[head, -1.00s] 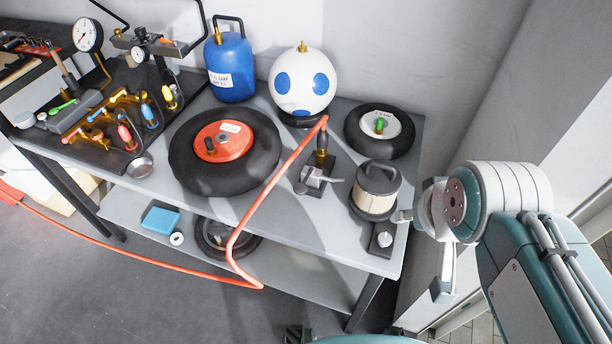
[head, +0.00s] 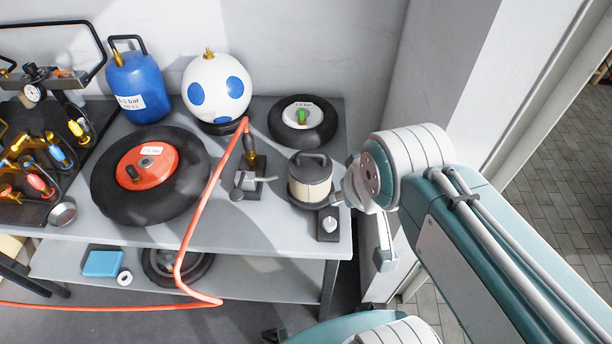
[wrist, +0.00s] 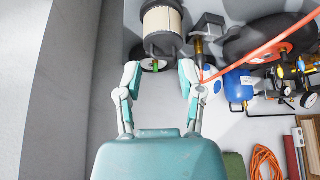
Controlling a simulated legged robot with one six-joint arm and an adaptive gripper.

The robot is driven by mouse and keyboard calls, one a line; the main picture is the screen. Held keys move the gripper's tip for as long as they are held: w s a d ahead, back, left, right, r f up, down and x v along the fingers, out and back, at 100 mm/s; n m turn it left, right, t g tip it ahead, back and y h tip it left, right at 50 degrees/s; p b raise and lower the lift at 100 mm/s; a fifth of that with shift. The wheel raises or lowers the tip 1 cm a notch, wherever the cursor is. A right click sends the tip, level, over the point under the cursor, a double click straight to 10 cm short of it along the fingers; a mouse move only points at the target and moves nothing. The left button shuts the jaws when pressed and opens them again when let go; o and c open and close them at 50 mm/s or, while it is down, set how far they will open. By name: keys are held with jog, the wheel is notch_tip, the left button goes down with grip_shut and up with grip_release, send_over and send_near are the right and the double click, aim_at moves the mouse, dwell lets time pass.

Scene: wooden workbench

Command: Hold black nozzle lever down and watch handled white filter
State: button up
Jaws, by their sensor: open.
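The white filter (head: 311,188) is a cream cylinder with a dark grey lid, handle and base, upright at the right end of the workbench; it shows in the wrist view (wrist: 162,22). Left of it, a black and brass nozzle (head: 250,150) joins the orange hose, beside a small block with a pale grey lever (head: 265,179). Which part is the black lever is hard to tell. My gripper (head: 360,228) is at the bench's right edge, right of the filter. In the wrist view my gripper (wrist: 159,78) is open and empty, its fingers apart below the filter.
A small wheel with a green valve (head: 302,117) lies behind the filter. A dark plate with a white knob (head: 329,226) is in front. The orange hose (head: 205,205) crosses the bench. A wall rises right.

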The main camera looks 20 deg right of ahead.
grip_shut()
jog(key=w+a+f+n+g, duration=0.1)
jog(key=w+a+n+g, duration=0.4)
jog(key=w+a+n, duration=0.9)
jog(key=w+a, duration=0.4)
jog(key=shift+a+f+g, duration=0.25)
jog(key=shift+f+g, duration=0.05)
jog(key=shift+f, duration=0.1)
